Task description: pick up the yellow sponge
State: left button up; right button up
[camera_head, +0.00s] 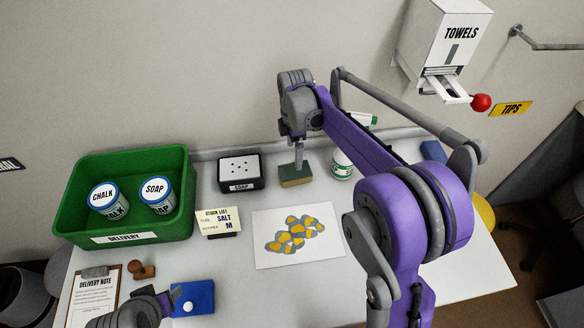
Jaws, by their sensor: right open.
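The sponge (291,183) lies at the back of the white bench, with a green top and a dull yellow-tan side. My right gripper (298,162) points down right over it, and its fingers reach to about the sponge's top. It is open; I cannot tell whether the fingers touch the sponge. My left gripper (168,299) is at the bottom left, partly cut off, beside a blue block with a white knob. Whether its jaws are open does not show.
A green delivery crate (66,213) holds chalk and soap tubs. A stained white sheet (265,222) lies in front. A towel dispenser (436,45) hangs on the wall.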

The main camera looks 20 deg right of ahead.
aim_at(295, 172)
pick_arm(q)
jog(key=shift+s+f, duration=0.15)
jog(key=shift+s, duration=0.25)
pick_arm(e)
jog(key=f, duration=0.3)
jog(key=shift+s+f, duration=0.35)
jog(key=shift+s, duration=0.05)
pick_arm(q)
jog(key=shift+w, duration=0.15)
pick_arm(e)
jog(key=shift+w+f, duration=0.1)
jog(key=shift+f, duration=0.5)
notch_tip(295, 172, down, 4)
jog(key=shift+f, duration=0.25)
jog(key=shift+s, duration=0.2)
jog(key=c, duration=1.3)
jog(key=shift+o, duration=0.2)
jog(key=shift+r, duration=0.1)
pick_arm(q)
jog(key=shift+r, duration=0.3)
pick_arm(e)
notch_tip(295, 172, up, 10)
